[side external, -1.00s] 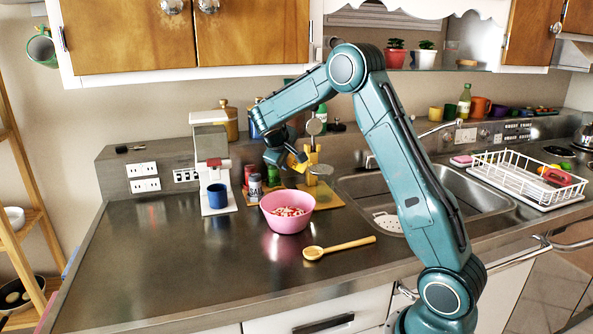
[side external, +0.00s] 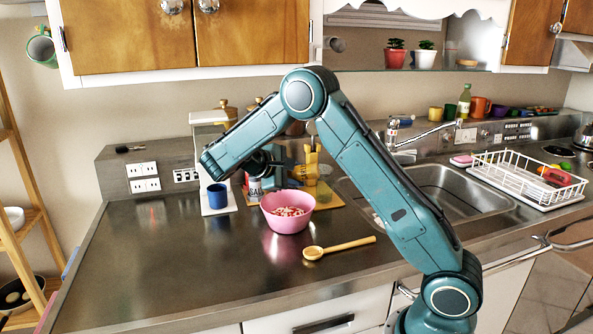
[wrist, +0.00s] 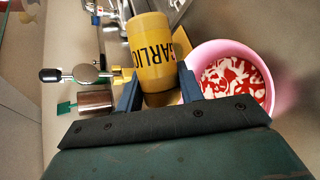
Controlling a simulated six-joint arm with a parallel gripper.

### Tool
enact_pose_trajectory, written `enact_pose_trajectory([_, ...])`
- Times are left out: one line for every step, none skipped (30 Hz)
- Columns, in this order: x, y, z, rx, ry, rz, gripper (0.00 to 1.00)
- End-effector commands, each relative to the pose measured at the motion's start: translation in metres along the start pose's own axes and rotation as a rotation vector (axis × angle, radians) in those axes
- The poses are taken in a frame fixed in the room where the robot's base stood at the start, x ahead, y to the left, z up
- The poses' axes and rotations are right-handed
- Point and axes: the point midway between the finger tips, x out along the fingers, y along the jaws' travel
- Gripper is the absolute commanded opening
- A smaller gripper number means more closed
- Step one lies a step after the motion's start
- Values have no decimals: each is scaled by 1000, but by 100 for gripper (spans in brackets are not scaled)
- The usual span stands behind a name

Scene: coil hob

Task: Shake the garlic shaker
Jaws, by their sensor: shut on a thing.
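The garlic shaker (wrist: 152,38) is a yellow cylinder with dark "GARLIC" lettering. In the wrist view it sits between the two blue fingers of my gripper (wrist: 158,88), which is shut on it. In the side view my gripper (side external: 262,165) is behind and beside the pink bowl (side external: 287,223), above the counter, and the arm hides the shaker there. The bowl, holding red and white pieces, also shows right of the shaker in the wrist view (wrist: 200,52). I cannot tell the shaker's tilt in the side view.
A white coffee machine with a blue mug (side external: 217,196) stands at left. A labelled jar (side external: 255,188) stands close to my gripper. A yellow device (side external: 311,162) is behind the bowl. A wooden spoon (side external: 340,247) lies in front. The left counter is clear; the sink is at right.

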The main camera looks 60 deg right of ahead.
Motion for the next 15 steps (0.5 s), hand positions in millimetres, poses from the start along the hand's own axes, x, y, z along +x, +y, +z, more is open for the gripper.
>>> enact_pose_trajectory([0,0,0,0,0,0,13])
enact_pose_trajectory([0,0,0,0,0,0,13])
enact_pose_trajectory([0,0,0,0,0,0,13])
enact_pose_trajectory([1,-1,0,0,0,0,13])
enact_pose_trajectory([1,-1,-1,1,0,0,13])
enact_pose_trajectory([2,-2,-1,1,0,1,13])
enact_pose_trajectory([2,-3,-2,1,0,1,13])
enact_pose_trajectory([3,-4,-2,1,-1,1,13])
enact_pose_trajectory([4,-5,-3,0,-1,1,13])
enact_pose_trajectory([5,-7,-4,0,-1,1,13])
enact_pose_trajectory([6,-8,-5,-1,-1,1,13])
enact_pose_trajectory([7,-10,-6,0,-1,1,13])
enact_pose_trajectory([8,-12,-7,0,-1,1,13])
enact_pose_trajectory([9,-14,-8,-1,0,1,13])
enact_pose_trajectory([11,-16,-10,-1,0,1,13])
